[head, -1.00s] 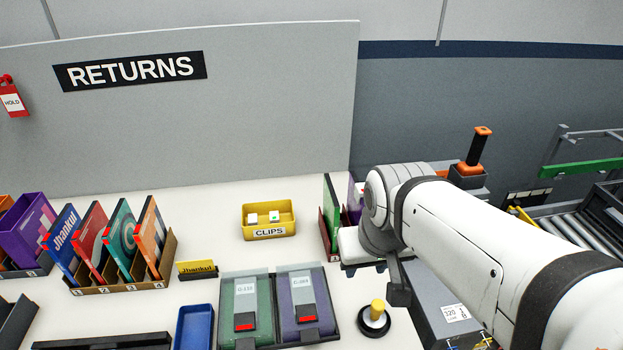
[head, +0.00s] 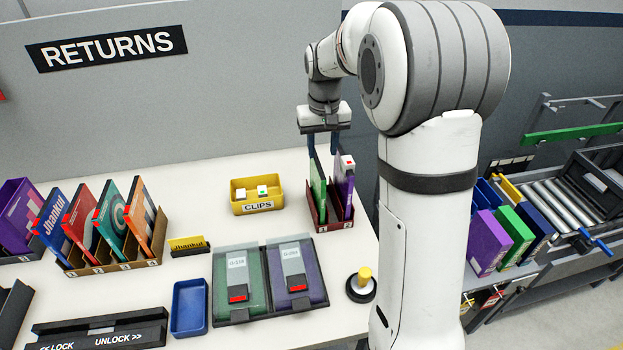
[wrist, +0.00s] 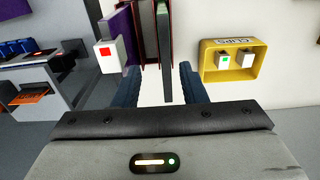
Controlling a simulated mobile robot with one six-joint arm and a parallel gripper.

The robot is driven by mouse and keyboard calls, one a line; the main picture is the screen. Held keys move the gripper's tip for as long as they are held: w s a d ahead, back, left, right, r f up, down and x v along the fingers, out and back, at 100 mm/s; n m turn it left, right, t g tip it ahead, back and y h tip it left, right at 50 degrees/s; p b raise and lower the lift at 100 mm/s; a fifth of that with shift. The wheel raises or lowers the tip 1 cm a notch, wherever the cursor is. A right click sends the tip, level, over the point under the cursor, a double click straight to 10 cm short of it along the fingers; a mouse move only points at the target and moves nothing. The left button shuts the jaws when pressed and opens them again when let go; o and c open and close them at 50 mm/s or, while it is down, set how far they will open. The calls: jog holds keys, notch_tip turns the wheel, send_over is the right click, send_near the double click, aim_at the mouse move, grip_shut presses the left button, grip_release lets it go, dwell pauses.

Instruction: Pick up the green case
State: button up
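A thin green case (head: 318,188) stands upright in a small dark red rack (head: 340,225) at the back right of the white counter. A purple case (head: 343,192) with a white tag stands to its right in the same rack. My gripper (head: 323,152) points down above the rack at the green case's top. In the wrist view my gripper (wrist: 159,85) is open, with one dark finger on each side of the green case (wrist: 165,50). Gaps show between the case and both fingers. The purple case (wrist: 124,42) lies beyond the left finger.
A yellow clips bin (head: 257,196) sits left of the rack. Two lidded trays (head: 270,285), a blue tray (head: 189,307) and a yellow-topped knob (head: 362,281) are in front. A brown rack (head: 115,262) of upright cases stands left. A conveyor (head: 565,205) is at right.

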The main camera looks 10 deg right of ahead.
aim_at(317, 162)
jog(key=f, duration=0.3)
jog(key=w+f+p, duration=0.1)
jog(key=f, duration=0.2)
jog(key=f+p, duration=0.1)
jog(key=f, duration=0.2)
jog(key=shift+w+a+f, duration=0.1)
jog(key=shift+w+a, duration=0.25)
jog(key=shift+c, duration=0.5)
grip_shut()
